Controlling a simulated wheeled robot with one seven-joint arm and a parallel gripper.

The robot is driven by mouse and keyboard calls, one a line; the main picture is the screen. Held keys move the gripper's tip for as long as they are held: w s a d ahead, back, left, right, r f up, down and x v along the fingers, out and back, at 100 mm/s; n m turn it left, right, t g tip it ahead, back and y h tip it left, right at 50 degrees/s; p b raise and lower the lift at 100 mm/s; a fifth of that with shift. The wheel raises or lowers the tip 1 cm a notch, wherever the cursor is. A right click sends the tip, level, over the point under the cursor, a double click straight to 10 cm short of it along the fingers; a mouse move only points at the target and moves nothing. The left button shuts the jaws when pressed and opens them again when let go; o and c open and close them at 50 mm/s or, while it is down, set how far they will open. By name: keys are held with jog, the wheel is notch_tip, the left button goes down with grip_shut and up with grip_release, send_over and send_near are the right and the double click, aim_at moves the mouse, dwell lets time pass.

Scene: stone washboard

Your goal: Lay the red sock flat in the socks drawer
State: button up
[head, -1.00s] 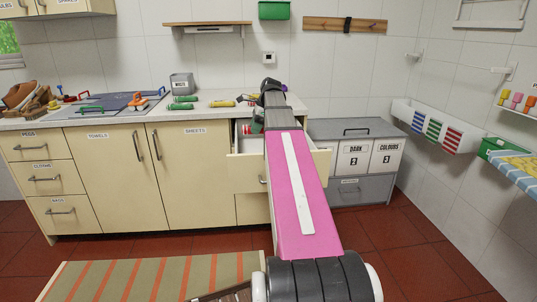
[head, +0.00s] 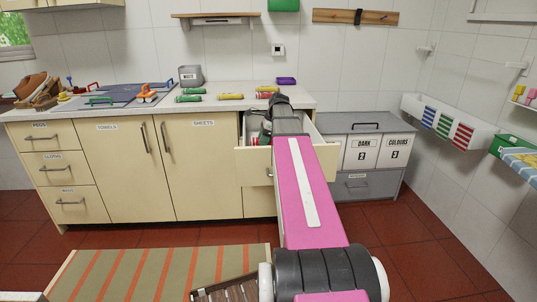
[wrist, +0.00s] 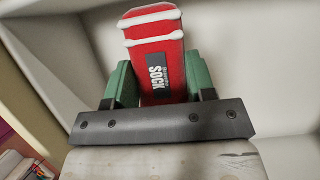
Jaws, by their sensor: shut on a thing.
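In the wrist view the red sock (wrist: 155,55), a stiff-looking red block with white bands and a black SOCK label, is between the two green fingers of my gripper (wrist: 158,82). The fingers are shut on it, and it points away from the wrist. Pale walls surround it. A green part of my gripper (head: 265,136) shows inside the drawer. The drawer's label and most of its floor are hidden by my arm.
Above the drawer is the counter (head: 220,105) with several coloured rolled items and a purple item (head: 286,81). A grey hamper unit with DARK and COLOURS bins (head: 362,152) stands close on the right. A striped rug (head: 150,275) lies in front.

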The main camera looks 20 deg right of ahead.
jog(key=shift+f, duration=4.05)
jog(key=o, duration=0.9)
jog(key=shift+f, duration=0.1)
jog(key=v, duration=1.2)
